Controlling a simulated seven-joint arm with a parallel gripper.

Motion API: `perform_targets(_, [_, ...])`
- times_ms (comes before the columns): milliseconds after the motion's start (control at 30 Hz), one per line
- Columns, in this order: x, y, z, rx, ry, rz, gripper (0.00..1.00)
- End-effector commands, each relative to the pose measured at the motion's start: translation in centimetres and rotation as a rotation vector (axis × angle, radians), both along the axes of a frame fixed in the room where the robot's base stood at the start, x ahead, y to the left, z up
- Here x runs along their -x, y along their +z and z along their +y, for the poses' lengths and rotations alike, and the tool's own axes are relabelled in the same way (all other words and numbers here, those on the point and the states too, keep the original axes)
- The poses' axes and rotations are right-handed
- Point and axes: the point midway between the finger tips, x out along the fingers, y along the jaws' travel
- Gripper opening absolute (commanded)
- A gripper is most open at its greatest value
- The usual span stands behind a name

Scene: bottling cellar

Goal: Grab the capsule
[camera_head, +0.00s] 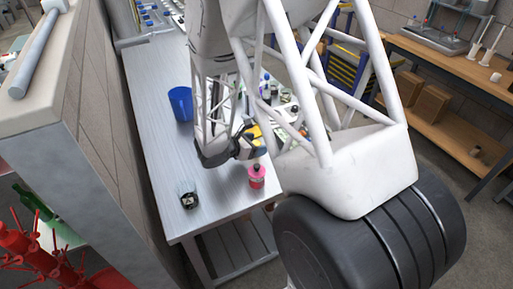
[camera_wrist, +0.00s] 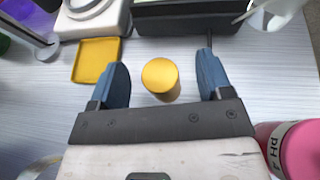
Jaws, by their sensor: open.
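The capsule, a small gold-yellow cylinder (camera_wrist: 161,80), stands on the table in the wrist view, seen mostly from above. My gripper (camera_wrist: 164,66) is open, with one blue finger on each side of it. A gap shows between the capsule and each finger, so neither appears to touch it. In the head view my gripper (camera_head: 256,141) is low over the table, and my arm hides much of the area around it. I cannot clearly make out the capsule there.
A pink bottle (camera_wrist: 303,150) stands close to my gripper's right. A square yellow tray (camera_wrist: 97,60) lies to the left, with a white device (camera_wrist: 92,19) and a dark box (camera_wrist: 185,17) behind. A blue cup (camera_head: 181,104) and a small glass (camera_head: 188,197) stand on the table (camera_head: 158,75).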

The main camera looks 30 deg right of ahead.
Motion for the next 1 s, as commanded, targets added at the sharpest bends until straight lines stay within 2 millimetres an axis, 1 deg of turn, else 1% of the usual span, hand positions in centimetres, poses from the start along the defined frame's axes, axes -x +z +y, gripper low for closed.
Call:
perform_targets(100, [-0.04, -0.09, -0.27, 0.000, 0.000, 0.000, 0.72])
perform_targets(633, [-0.05, -0.08, -0.25, 0.000, 0.000, 0.000, 0.72])
perform_targets(867, [-0.05, -0.08, -0.24, 0.000, 0.000, 0.000, 0.37])
perform_targets(1000, [-0.05, -0.08, -0.24, 0.000, 0.000, 0.000, 0.36])
